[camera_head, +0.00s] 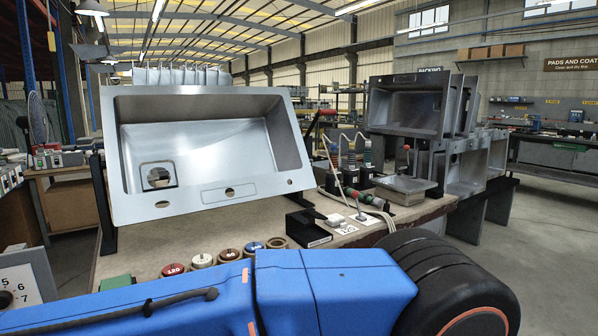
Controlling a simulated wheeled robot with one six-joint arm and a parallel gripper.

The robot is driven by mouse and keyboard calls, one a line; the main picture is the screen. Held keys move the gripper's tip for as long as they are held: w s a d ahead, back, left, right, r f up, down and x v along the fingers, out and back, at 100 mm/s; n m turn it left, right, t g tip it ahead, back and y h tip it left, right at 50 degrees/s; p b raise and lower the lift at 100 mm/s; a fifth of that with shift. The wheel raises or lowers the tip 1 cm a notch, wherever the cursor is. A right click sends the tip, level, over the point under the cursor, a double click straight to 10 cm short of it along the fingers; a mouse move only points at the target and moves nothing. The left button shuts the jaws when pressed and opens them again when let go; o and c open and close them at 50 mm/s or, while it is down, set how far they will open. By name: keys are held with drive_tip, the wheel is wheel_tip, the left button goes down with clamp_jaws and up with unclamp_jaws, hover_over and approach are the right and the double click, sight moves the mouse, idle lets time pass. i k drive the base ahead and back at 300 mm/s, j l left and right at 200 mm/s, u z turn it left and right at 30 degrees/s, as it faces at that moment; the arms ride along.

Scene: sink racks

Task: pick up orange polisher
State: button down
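I cannot make out a clearly orange polisher. Slim hand tools with cables (368,199) lie on the workbench (190,243), right of the big sink. They show small red and green parts and are too small to tell apart. More upright tools with pale cables (349,152) stand in a holder behind them. My gripper is not in view. A blue arm part and a black rounded part with an orange ring, seemingly mine, fill the bottom foreground and hide the bench's front.
A large steel sink (205,148) stands tilted on the bench at left. A black box (308,229) and several small round tins (201,261) lie in front. Open floor lies far right.

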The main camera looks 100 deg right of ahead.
sight(334, 156)
drive_tip(key=z, duration=3.5)
drive_tip(key=i+l+u, duration=0.15)
drive_tip(key=l, duration=0.3)
drive_tip(key=l+u, duration=0.15)
drive_tip(key=l, duration=0.35)
